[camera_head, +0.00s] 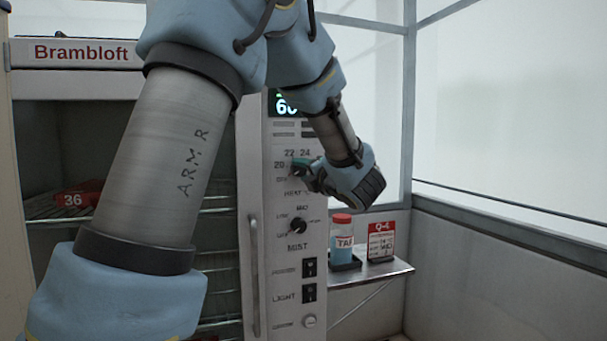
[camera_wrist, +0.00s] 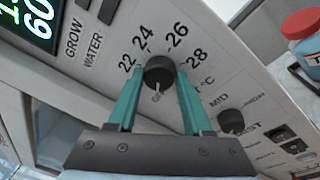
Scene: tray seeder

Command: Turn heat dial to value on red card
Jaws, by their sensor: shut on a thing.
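The heat dial (camera_wrist: 160,72) is a dark round knob on the pale control panel, with 22, 24, 26 and 28 printed in an arc above it. My gripper (camera_wrist: 160,80) has its teal fingers on either side of the dial and is shut on it. I cannot tell which number the dial's mark points at. A card with a red header (camera_head: 381,228) reading Q-6 stands on the side shelf.
The mist knob (camera_head: 298,226) is below the heat dial, with light switches (camera_head: 309,292) lower down. A red-capped jar (camera_head: 342,240) stands beside the card on the shelf (camera_head: 388,271). The green display (camera_wrist: 35,20) is partly in view. A vertical door handle (camera_head: 254,275) is left of the panel.

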